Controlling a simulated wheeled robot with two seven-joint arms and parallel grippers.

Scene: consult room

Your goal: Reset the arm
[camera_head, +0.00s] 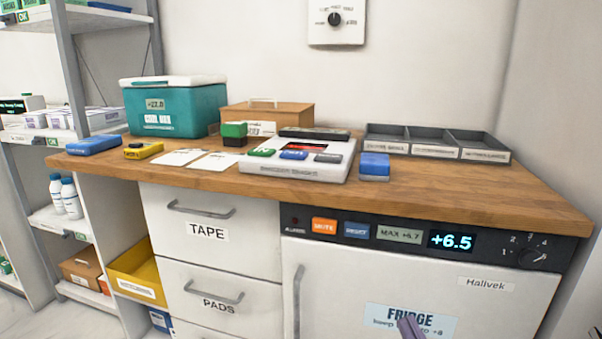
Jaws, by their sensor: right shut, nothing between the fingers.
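My right gripper (411,327) shows only as a small purple-grey tip at the bottom edge, in front of the fridge door (345,290). It is shut and holds nothing. The rest of my right arm is out of the frame. My left gripper and arm are not in view.
A wooden counter (450,184) carries a teal cool box (178,108), a wooden box (290,113), a white device (262,164), a blue block (374,167) and a grey compartment tray (440,140). Drawers (215,250) stand left of the fridge. A shelf rack (62,40) stands at the far left.

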